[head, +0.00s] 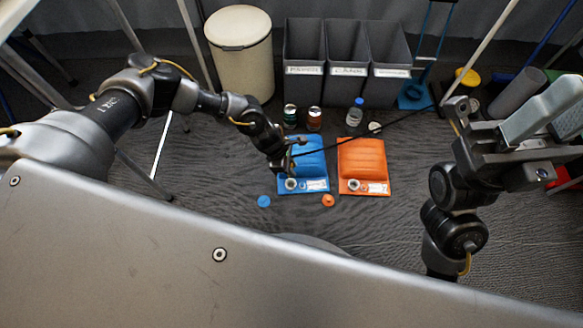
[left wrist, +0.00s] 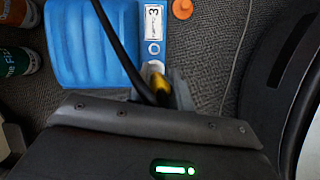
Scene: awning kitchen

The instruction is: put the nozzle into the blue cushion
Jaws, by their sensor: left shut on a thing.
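The blue cushion (head: 310,158) lies flat on the floor, with a pale round port (head: 290,184) and a label at its near edge. It also shows in the left wrist view (left wrist: 90,60). My left gripper (head: 287,160) is over the cushion's left part, shut on the nozzle. The brass nozzle (left wrist: 162,83) shows just beside the pale port (left wrist: 153,68), with its dark hose running up the picture. The fingers hide part of it, and I cannot tell whether the tip touches the port. My right gripper (head: 545,118) is raised at the right, apparently open and empty.
An orange cushion (head: 362,160) lies right of the blue one. A blue cap (head: 264,201) and an orange cap (head: 328,200) lie in front. Cans (head: 314,118), a bottle (head: 355,112) and grey bins (head: 345,60) stand behind. The thin hose crosses toward the right.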

